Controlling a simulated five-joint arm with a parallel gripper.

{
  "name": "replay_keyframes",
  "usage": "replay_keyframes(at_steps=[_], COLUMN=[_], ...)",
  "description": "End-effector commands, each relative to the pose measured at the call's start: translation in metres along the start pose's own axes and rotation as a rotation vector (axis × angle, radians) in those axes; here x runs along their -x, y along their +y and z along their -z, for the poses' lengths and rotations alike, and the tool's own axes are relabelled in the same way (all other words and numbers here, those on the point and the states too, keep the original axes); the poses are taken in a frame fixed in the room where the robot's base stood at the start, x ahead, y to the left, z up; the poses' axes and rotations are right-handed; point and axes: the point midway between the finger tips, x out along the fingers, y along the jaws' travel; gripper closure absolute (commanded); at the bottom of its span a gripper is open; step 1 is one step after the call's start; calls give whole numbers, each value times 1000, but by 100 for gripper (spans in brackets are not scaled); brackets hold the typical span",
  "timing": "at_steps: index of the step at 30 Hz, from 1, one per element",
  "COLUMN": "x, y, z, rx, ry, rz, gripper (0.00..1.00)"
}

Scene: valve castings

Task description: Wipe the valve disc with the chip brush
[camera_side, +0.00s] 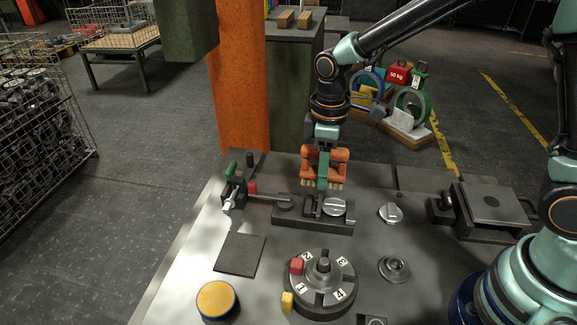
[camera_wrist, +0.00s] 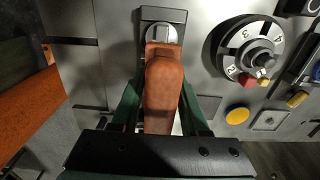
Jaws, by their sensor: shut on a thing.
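The chip brush (camera_side: 340,157) has an orange-brown body with pale bristles pointing down; its body fills the middle of the wrist view (camera_wrist: 164,95). My gripper (camera_side: 322,184) is shut on the brush, with a green finger on each side of it. A round silver disc with a raised bar, apparently the valve disc (camera_side: 335,207), sits on a dark fixture (camera_side: 290,219). In the wrist view the disc (camera_wrist: 160,31) shows just beyond the brush. The bristles are at the disc's back left in the side view; I cannot tell whether they touch it.
A toggle clamp (camera_side: 236,186) stands left of the fixture. A similar silver part (camera_side: 391,213) lies to its right. In front are a numbered dial (camera_side: 344,273), a flanged part (camera_side: 394,268), a dark pad (camera_side: 240,254) and a yellow-topped tin (camera_side: 216,299). A vise-like block (camera_side: 492,205) stands right.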

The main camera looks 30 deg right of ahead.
Motion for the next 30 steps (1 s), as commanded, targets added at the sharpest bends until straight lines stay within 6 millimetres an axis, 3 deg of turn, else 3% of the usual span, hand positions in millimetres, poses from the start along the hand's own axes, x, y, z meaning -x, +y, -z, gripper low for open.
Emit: replay_keyframes(at_steps=[12,30], x=[31,26], y=[0,7], z=[0,-3], rx=[0,-24], ry=[2,-1], rz=[-1,0], gripper=[100,100])
